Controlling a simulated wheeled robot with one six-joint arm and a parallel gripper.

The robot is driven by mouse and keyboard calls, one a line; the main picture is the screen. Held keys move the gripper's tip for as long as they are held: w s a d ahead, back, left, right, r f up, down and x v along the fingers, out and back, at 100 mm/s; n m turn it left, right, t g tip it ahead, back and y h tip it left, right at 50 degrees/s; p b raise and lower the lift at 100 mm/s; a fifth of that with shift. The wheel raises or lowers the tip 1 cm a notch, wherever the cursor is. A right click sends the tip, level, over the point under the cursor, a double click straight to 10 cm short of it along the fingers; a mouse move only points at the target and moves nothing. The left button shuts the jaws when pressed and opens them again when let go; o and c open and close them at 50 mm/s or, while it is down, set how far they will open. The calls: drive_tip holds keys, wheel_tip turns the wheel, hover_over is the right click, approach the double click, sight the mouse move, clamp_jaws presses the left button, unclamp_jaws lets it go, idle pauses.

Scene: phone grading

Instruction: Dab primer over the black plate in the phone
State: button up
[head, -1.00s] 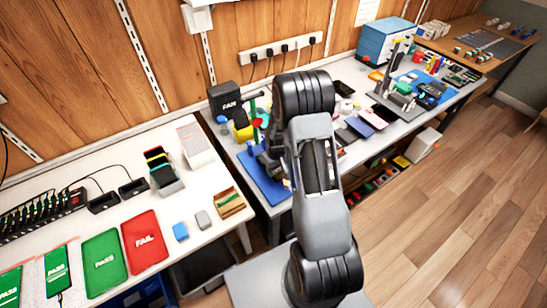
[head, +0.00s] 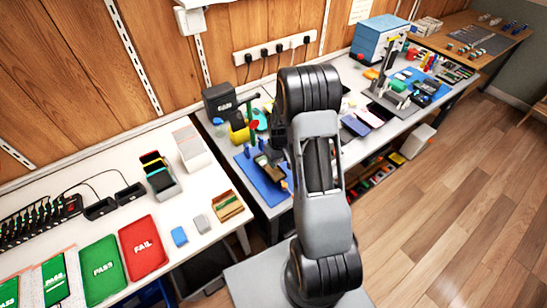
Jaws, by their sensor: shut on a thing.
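My arm stands in the middle of the head view and reaches over the workbench. Its links cover the end of the arm, and I cannot make out my gripper's fingertips or anything in them. A blue mat (head: 272,194) lies on the bench left of my arm. Small dark and tan items (head: 268,164) sit on it, partly behind my arm and too small to name. I cannot pick out the opened phone, its black plate or a primer dabber for certain.
A white table (head: 190,263) at left holds a green PASS mat (head: 102,268), a red FAIL mat (head: 143,248) and a small cardboard box (head: 227,206). A black bin (head: 220,104) stands behind the blue mat. A blue box (head: 380,42) is at the back right.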

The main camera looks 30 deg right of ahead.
drive_tip(key=shift+r+p, duration=1.25)
drive_tip(key=shift+r, duration=1.1)
